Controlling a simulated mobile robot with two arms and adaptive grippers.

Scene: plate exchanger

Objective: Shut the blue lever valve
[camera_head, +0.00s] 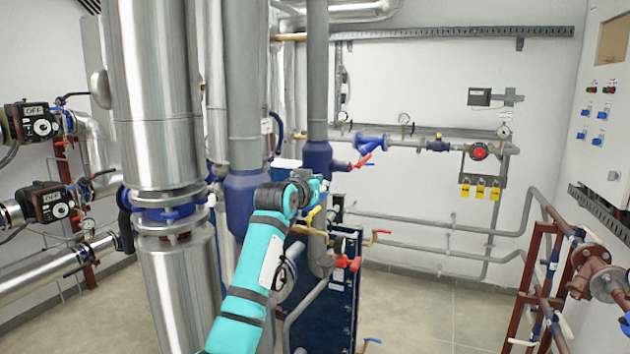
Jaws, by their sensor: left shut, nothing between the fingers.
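My teal left arm reaches up from the bottom centre, and my left gripper (318,186) is at its far end, in front of the dark blue pipe sections. The gripper is small in view; its fingers are shut and empty. A small blue lever (373,341) shows low down, right of the plate exchanger (347,290), well below and apart from the gripper. Another bit of blue (369,165) shows beside a red handle (361,160), to the right of the gripper. I cannot tell which is the task's valve or how its lever is set. My right gripper is out of view.
A yellow handle (313,214) and red valve handles (347,263) are close to my gripper. A thick silver pipe (167,275) stands at left. Pumps (47,203) line the left wall. A brown-red pipe frame (541,275) stands at right. The floor (430,310) between is clear.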

